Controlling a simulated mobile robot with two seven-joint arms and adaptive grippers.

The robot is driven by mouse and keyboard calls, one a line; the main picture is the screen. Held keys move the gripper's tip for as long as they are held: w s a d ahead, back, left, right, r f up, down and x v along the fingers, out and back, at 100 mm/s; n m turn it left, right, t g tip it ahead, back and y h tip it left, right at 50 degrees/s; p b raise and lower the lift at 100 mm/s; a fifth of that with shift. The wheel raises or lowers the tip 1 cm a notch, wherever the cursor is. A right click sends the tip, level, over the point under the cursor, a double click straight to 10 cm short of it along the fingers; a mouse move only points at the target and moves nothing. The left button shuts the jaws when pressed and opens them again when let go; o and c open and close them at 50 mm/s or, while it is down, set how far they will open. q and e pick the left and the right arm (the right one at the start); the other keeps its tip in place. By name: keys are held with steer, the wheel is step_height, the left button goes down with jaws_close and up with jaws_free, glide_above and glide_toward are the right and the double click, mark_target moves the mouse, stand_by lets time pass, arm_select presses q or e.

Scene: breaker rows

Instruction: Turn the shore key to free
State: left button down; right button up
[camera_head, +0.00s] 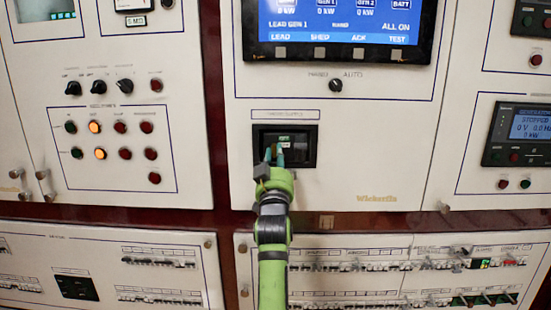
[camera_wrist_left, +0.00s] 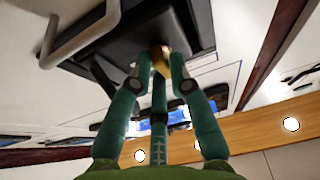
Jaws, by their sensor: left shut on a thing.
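My left gripper (camera_head: 275,156) is in front of a dark recessed unit (camera_head: 302,158) on the middle cabinet, below a small label strip I cannot read clearly. In the left wrist view its green fingers (camera_wrist_left: 161,77) are shut on a small brass-coloured piece, which looks like the shore key (camera_wrist_left: 161,56). The key meets a black housing (camera_wrist_left: 128,40). In the head view the gripper hides the key. The key's angle and the free marking cannot be read. My right gripper is not in view.
A screen (camera_head: 340,25) and a rotary switch (camera_head: 336,85) sit above the unit. A panel of lamps and knobs (camera_head: 112,150) is to the left. Breaker rows (camera_head: 345,260) lie below. A grey bar handle (camera_wrist_left: 75,45) is close by in the left wrist view.

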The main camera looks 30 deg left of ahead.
arm_select(q)
steer(key=c, duration=1.1)
jaws_free()
steer(key=shift+c, duration=0.2)
steer(key=shift+r, duration=0.1)
step_height(320, 180, up, 10)
steer(key=shift+f, duration=0.1)
steer(key=shift+f, duration=0.1)
